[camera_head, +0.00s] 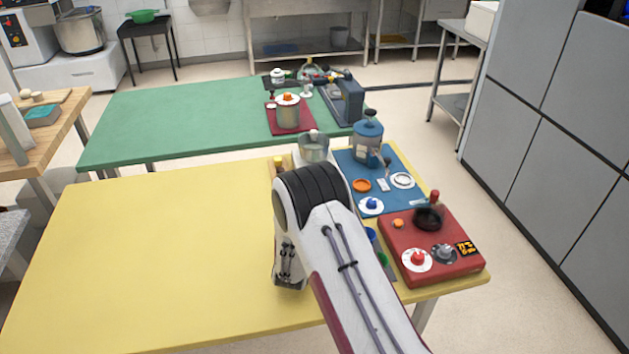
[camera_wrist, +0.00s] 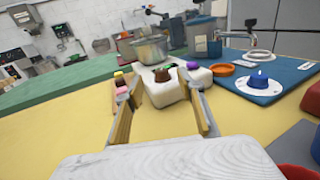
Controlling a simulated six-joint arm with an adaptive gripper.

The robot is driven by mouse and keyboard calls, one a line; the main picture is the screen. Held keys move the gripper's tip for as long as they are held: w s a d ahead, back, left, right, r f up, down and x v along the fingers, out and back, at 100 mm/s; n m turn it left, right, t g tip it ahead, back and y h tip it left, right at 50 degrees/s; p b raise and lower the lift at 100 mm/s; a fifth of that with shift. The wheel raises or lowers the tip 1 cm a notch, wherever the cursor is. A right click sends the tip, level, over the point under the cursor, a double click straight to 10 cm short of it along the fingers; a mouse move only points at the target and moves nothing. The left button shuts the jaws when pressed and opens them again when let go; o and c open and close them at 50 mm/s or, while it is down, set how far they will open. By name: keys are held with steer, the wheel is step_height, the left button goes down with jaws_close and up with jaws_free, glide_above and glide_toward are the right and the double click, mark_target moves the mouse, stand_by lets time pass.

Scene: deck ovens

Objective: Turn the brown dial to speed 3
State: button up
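The brown dial (camera_wrist: 162,74) sits on the near face of a low white unit (camera_wrist: 158,92), with a small green mark beside it. The speed marks are too small to read. A metal bowl (camera_wrist: 150,48) stands on the unit; it also shows in the head view (camera_head: 313,147), where my arm hides the dial. My gripper (camera_wrist: 161,98) is open and empty in the wrist view. Its two fingers stand wide apart, with the dial beyond and between them, apart from both.
A purple knob (camera_wrist: 192,65) is right of the brown dial. Yellow and pink pieces (camera_wrist: 119,85) are close to the left finger. A blue mat (camera_head: 393,163) and red control box (camera_head: 440,268) are to the right. The yellow table (camera_head: 150,250) is clear at left.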

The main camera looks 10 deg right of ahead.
steer(key=shift+f, duration=0.4)
steer(key=shift+w, duration=0.1)
steer(key=shift+x, duration=3.75)
jaws_close()
